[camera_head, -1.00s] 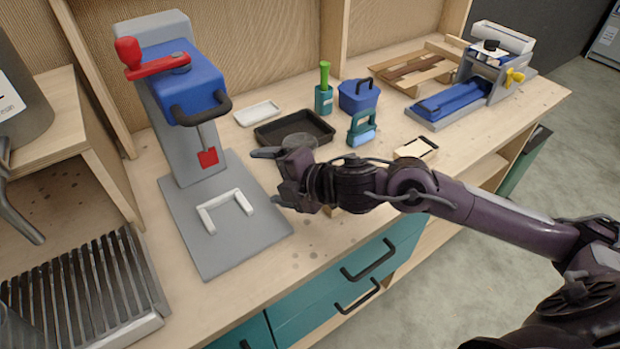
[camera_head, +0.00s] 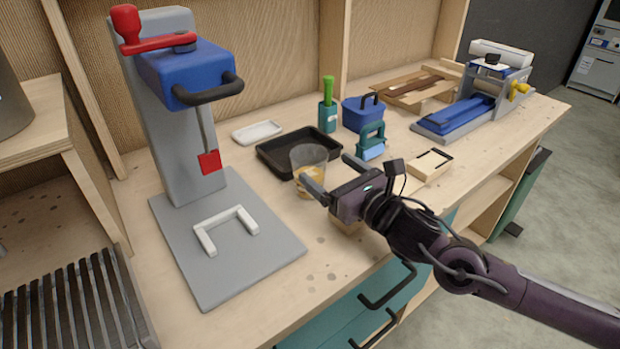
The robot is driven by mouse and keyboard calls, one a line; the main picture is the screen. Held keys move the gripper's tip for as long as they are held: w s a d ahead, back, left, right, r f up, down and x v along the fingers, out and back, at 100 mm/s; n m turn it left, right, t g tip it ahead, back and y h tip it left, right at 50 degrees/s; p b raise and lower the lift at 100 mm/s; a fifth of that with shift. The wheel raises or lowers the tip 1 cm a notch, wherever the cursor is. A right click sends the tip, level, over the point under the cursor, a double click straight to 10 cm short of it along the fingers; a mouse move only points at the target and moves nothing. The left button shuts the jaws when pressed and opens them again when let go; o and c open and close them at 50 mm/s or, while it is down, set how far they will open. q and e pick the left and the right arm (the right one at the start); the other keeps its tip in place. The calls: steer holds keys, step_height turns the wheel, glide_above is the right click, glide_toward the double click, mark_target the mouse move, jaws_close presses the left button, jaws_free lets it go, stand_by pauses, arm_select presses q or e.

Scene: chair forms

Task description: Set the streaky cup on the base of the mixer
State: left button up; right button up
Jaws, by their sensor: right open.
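The streaky cup (camera_head: 308,163) is see-through with yellowish streaks low down. It stands upright on the wooden counter in front of the black tray. My right gripper (camera_head: 333,174) is open just right of the cup, its fingers pointing toward it. One finger overlaps the cup's lower right side in the picture; I cannot tell if they touch. The mixer (camera_head: 190,75) stands to the left, with a blue head, a red crank and a red paddle hanging down. Its flat grey base (camera_head: 225,270) carries a white U-shaped bracket (camera_head: 226,225) and no cup. My left gripper is not in view.
A slatted grill (camera_head: 75,310) is at lower left. The counter between cup and mixer base is clear.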

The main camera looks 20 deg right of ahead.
mark_target(321, 167)
steer(key=shift+x, duration=1.05)
steer(key=x, duration=0.2)
steer(key=p+x, duration=0.1)
steer(key=x, duration=0.1)
steer(key=shift+f, duration=0.25)
steer(key=shift+w+a+f+p, duration=0.1)
steer(key=shift+w+a+p, duration=0.2)
steer(key=shift+w, duration=0.1)
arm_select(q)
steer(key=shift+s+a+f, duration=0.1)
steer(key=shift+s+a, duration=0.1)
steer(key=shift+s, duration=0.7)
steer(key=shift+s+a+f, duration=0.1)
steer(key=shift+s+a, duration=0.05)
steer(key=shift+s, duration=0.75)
arm_select(e)
steer(key=shift+d, duration=0.1)
steer(key=c, duration=0.9)
